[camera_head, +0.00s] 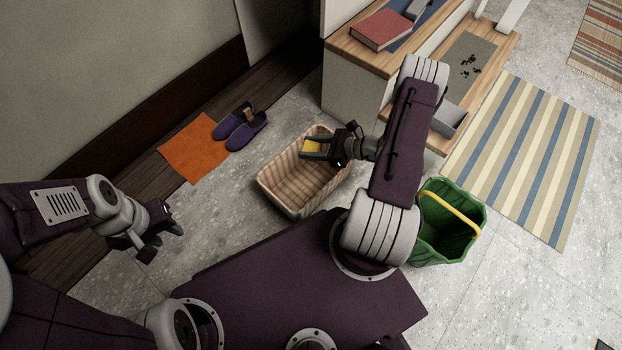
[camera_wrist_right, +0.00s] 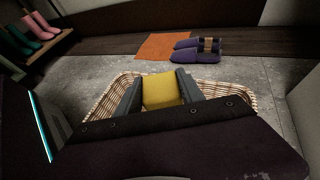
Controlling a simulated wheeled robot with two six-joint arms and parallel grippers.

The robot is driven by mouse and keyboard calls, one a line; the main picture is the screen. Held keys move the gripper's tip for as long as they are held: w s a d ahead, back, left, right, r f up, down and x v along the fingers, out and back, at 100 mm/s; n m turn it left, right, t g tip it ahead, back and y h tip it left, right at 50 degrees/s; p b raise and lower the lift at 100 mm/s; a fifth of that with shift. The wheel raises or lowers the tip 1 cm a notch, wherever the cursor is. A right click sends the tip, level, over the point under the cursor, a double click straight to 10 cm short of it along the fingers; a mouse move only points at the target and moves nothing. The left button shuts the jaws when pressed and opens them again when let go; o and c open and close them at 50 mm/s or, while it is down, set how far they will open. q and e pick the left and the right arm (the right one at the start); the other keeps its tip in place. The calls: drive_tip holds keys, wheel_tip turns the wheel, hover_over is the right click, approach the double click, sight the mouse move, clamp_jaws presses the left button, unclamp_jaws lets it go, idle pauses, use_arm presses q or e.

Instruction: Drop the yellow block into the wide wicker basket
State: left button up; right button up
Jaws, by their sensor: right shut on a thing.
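The yellow block (camera_head: 312,146) is held between the fingers of my right gripper (camera_head: 316,148), which is shut on it. In the right wrist view the block (camera_wrist_right: 160,90) sits between the two dark fingers. The wide wicker basket (camera_head: 279,184) stands on the floor below, and the block shows over its far right part. In the right wrist view the basket's rim (camera_wrist_right: 106,102) appears behind and to both sides of the gripper. My left gripper (camera_head: 162,236) is open and empty, over the floor left of the basket.
A green bucket with a yellow handle (camera_head: 434,249) stands right of my right arm. Purple slippers (camera_head: 240,128) and an orange mat (camera_head: 194,148) lie beyond the basket. A wooden bench with a red book (camera_head: 381,30) is at the back. A striped rug (camera_head: 530,150) lies at right.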

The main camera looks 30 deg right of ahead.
drive_tip(key=shift+f, duration=0.1)
drive_tip(key=o, duration=1.4)
drive_tip(key=p+v, duration=0.6)
drive_tip(key=v, duration=0.3)
drive_tip(key=shift+s, duration=0.1)
